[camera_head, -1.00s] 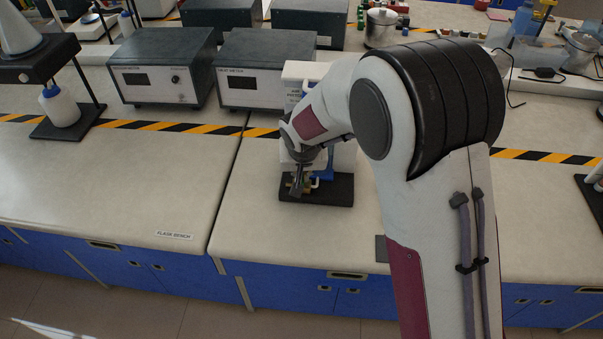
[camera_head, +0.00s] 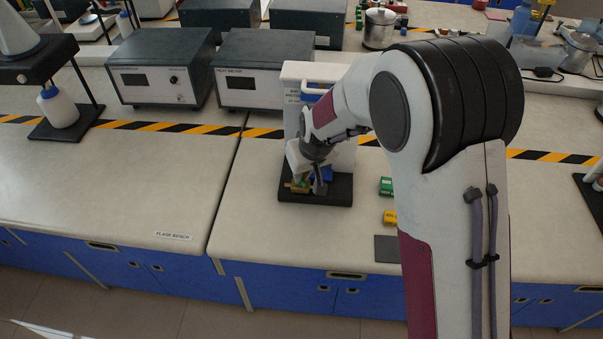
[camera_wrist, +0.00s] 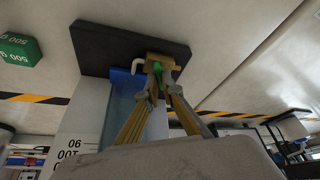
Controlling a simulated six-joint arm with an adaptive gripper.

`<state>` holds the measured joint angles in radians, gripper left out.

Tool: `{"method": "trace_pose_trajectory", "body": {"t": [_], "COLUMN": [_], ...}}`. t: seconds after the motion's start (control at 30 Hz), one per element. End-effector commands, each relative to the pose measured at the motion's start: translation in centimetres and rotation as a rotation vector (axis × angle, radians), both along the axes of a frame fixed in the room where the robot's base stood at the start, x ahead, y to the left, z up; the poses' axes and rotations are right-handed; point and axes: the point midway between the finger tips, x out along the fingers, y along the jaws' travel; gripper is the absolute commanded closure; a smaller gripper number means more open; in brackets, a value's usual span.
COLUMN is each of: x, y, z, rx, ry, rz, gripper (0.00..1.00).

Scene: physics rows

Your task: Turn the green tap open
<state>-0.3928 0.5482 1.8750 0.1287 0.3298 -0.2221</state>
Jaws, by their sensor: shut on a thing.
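The green tap (camera_wrist: 158,68) shows in the wrist view as a small green handle on a brass body (camera_wrist: 152,59). In the head view the brass and green tap (camera_head: 300,184) is low at the front of the stand, partly covered by my gripper (camera_head: 314,186). In the wrist view my gripper (camera_wrist: 163,88) has its two fingers closed in on either side of the green handle, shut on it. A white bent spout (camera_wrist: 138,66) is beside the brass body. How far the handle is turned is hard to tell.
The tap's stand has a black base (camera_head: 335,190), a white panel (camera_head: 296,72) and a blue part (camera_wrist: 122,90). Green (camera_head: 386,187) and yellow (camera_head: 390,217) blocks lie to its right. Grey meter boxes (camera_head: 262,70) stand behind left. The bench front left is clear.

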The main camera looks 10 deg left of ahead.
Motion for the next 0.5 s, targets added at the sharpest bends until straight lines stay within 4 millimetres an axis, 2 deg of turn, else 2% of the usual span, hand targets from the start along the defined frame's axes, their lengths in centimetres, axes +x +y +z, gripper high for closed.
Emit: {"method": "trace_pose_trajectory", "body": {"t": [0.5], "x": [0.12], "y": [-0.15], "z": [0.01], "rx": [0.0], "ry": [0.0], "rz": [0.175], "gripper": [1.0]}}
